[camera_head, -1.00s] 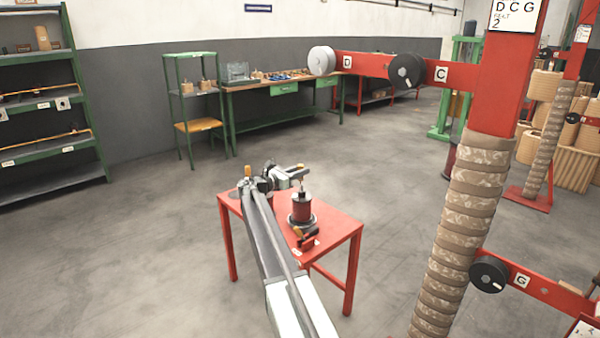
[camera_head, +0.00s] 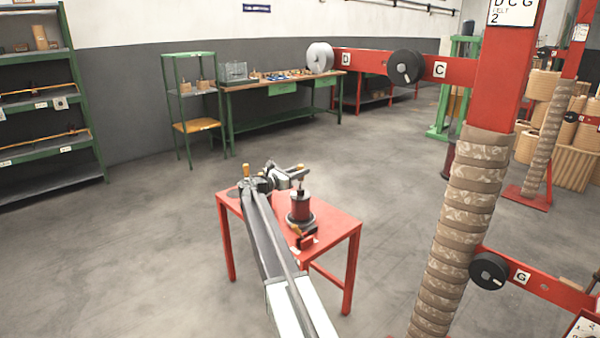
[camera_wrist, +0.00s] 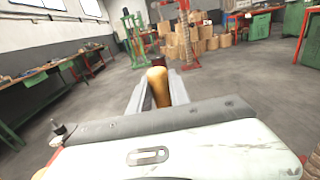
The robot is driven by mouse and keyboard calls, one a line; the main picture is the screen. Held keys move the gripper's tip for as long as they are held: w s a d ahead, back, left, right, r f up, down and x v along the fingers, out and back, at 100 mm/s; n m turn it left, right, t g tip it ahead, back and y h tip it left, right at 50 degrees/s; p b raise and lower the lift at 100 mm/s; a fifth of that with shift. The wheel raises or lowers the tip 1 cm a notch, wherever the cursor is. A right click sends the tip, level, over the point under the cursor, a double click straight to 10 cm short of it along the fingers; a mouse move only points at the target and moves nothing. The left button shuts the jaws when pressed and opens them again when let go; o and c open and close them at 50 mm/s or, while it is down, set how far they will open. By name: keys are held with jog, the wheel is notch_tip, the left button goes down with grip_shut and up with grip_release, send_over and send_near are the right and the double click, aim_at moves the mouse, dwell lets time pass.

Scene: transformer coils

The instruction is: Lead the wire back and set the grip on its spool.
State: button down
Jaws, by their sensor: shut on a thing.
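My gripper (camera_wrist: 160,92) is shut on a wooden, orange-brown grip (camera_wrist: 158,80), which stands up between the jaws in the wrist view. In the head view my gripper (camera_head: 297,173) is above the red work table, close over the top of a red cylindrical device (camera_head: 300,208); I cannot tell whether they touch. Three spools hang on red rack arms: a pale one (camera_head: 320,57) by label D, a black one (camera_head: 405,68) by label C and a black one (camera_head: 488,271) by label G. I cannot make out the wire.
The red table (camera_head: 340,232) also holds a small red and black tool (camera_head: 305,239). A red post (camera_head: 497,85) with a wrapped, patterned column (camera_head: 462,220) stands on the right. Green shelves (camera_head: 50,105) and a workbench (camera_head: 285,87) are at the back. Floor between is clear.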

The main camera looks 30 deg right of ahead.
jog(key=shift+f+b, duration=0.85)
jog(key=shift+f, duration=0.2)
jog(key=shift+f+b, duration=0.85)
jog(key=c, duration=1.1)
grip_release()
jog(key=a, duration=0.2)
jog(key=s+a, duration=0.1)
jog(key=a, duration=0.4)
jog(key=shift+s+a, duration=0.2)
jog(key=shift+a, duration=0.1)
